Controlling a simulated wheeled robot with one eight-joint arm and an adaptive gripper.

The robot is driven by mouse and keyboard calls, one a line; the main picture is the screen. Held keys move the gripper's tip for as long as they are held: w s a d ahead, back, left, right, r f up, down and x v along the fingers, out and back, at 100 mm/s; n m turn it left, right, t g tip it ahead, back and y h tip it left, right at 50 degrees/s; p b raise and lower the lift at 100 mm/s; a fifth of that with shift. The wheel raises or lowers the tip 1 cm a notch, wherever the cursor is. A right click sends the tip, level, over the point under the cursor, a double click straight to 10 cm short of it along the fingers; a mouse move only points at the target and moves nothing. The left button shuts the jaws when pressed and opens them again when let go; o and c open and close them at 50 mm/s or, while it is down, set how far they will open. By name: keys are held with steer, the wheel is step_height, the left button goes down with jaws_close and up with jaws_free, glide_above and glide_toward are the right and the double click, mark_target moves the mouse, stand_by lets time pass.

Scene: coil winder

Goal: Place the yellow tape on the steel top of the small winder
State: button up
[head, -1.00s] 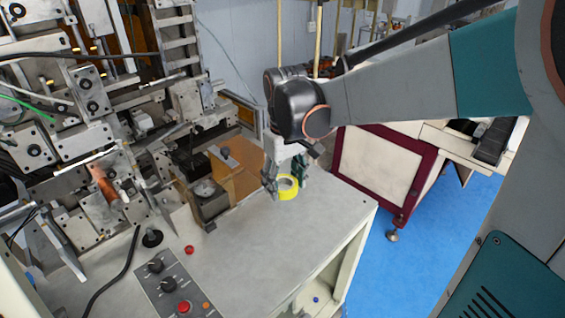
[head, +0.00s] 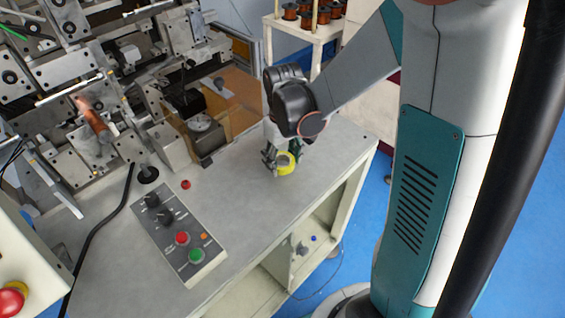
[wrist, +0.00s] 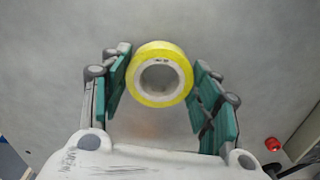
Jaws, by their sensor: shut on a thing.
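The yellow tape (head: 288,170) is a roll with a pale core. My gripper (head: 281,160) is shut on it, with the fingers on either side of the roll. In the wrist view the tape (wrist: 180,60) sits between the green-padded fingers of my gripper (wrist: 160,80), with its open core facing the camera. The small winder's grey steel top (head: 245,215) lies below the tape, which is over its right part, inside the edges. The tape is low over the top; I cannot tell whether it touches.
A control panel (head: 180,232) with knobs and buttons sits on the top at the left front. A red button (head: 186,184) and a black cable (head: 105,232) are near it. Winder mechanisms (head: 200,122) stand behind. The steel around the tape is clear.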

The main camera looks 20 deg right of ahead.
steer(key=shift+f, duration=0.7)
steer(key=shift+f, duration=0.1)
steer(key=o, duration=1.2)
steer(key=shift+c, duration=0.2)
step_height(320, 180, up, 12)
steer(key=p, duration=0.3)
steer(key=s+a+r+m+t, duration=0.2)
steer(key=s+r+t, duration=0.5)
steer(key=s, duration=0.6)
steer(key=shift+s+r+m, duration=0.15)
steer(key=shift+r+m, duration=0.15)
steer(key=shift+r, duration=0.7)
